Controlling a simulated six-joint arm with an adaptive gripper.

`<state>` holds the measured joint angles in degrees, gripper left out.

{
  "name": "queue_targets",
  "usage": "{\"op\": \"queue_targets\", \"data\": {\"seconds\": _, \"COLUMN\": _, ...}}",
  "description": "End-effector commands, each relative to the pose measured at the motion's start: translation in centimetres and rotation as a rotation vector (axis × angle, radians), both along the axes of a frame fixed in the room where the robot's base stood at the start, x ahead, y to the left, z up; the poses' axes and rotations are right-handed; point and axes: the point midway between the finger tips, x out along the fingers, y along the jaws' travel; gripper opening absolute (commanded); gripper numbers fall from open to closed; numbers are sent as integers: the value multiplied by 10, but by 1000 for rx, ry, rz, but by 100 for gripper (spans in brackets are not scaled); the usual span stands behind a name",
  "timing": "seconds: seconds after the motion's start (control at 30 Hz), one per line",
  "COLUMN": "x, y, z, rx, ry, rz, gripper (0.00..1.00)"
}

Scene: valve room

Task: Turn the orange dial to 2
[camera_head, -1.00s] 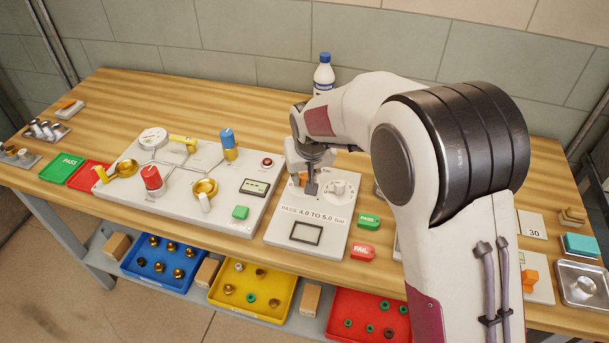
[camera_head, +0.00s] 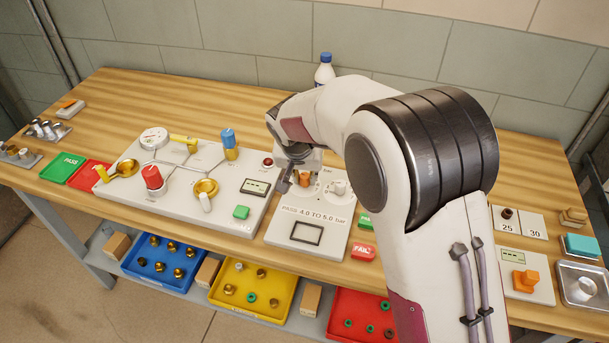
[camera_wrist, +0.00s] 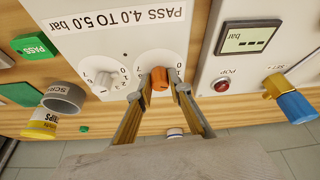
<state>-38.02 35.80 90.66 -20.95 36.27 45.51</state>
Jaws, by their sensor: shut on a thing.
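The orange dial (camera_head: 305,178) sits on the white panel (camera_head: 288,255) marked PASS 4.0 TO 5.0 bar. In the wrist view the orange dial (camera_wrist: 160,78) is between the two fingertips of my gripper (camera_wrist: 159,92), which is shut on it. In the head view my gripper (camera_head: 297,184) is over the top of this panel and partly covers the dial. Some scale figures show beside the dial in the wrist view. Which figure it points to cannot be made out.
A white dial (camera_wrist: 101,79) sits beside the orange one on the same panel. A larger panel (camera_head: 118,190) with a gauge, valves and a red button (camera_head: 267,163) stands to the left. A FAIL tile (camera_head: 362,251) lies to the right. A bottle (camera_head: 324,72) stands behind my arm.

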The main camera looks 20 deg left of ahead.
Motion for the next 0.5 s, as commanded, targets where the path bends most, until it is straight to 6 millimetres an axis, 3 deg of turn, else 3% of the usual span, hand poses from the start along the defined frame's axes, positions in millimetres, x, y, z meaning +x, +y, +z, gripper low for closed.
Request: {"op": "queue_targets", "data": {"seconds": 0.5, "x": 0, "y": 2, "z": 0, "rx": -2, "ry": 0, "rz": -281, "gripper": 0}}
